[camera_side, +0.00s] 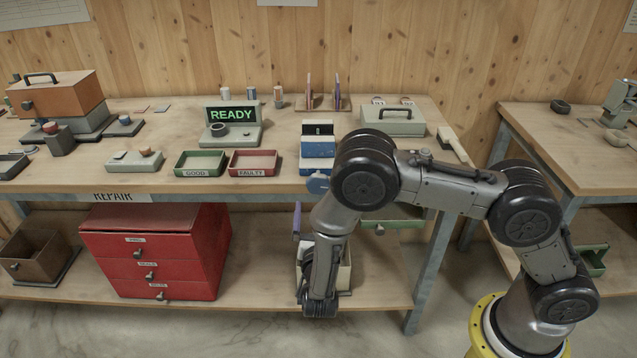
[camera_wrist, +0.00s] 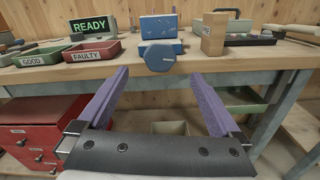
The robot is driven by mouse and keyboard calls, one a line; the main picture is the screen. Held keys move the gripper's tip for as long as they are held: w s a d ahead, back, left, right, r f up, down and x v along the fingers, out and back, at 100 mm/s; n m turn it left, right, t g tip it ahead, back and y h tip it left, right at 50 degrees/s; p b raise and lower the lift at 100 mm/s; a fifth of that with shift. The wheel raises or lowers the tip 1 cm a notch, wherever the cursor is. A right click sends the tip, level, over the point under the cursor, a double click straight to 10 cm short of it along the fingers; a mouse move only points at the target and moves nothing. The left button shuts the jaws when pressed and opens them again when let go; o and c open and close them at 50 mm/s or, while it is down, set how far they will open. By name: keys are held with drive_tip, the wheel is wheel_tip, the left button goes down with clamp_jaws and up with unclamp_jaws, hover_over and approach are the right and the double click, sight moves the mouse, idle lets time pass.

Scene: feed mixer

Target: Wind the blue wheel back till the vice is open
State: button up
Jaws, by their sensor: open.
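The blue wheel (camera_side: 317,183) sits at the front of the blue vice (camera_side: 318,149), at the bench's front edge. In the wrist view the wheel (camera_wrist: 160,58) is a many-sided blue knob facing me, below the vice body (camera_wrist: 158,27). My gripper (camera_wrist: 159,72) is open, with its two long purple fingers apart and nothing between them. The fingers point towards the wheel, with their tips to its left and right, apart from it in the picture. In the side view my arm hides most of the gripper; one purple finger shows below the bench edge. I cannot tell how wide the vice jaws stand.
A wooden block (camera_wrist: 213,33) stands right of the vice. Left of it are the red FAULTY tray (camera_side: 253,162), the green GOOD tray (camera_side: 200,163) and the READY display (camera_side: 231,115). The red drawer cabinet (camera_side: 155,250) stands on the lower shelf. Open space lies before the bench.

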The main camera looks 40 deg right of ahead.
sight(318, 186)
drive_tip(key=x, duration=1.1)
drive_tip(key=shift+d, duration=0.1)
drive_tip(key=c, duration=1.3)
drive_tip(key=shift+n, duration=0.4)
drive_tip(key=n, duration=0.6)
drive_tip(key=shift+w+f, duration=0.1)
drive_tip(key=shift+w, duration=0.05)
drive_tip(key=shift+n, duration=0.4)
drive_tip(key=shift+f, duration=0.1)
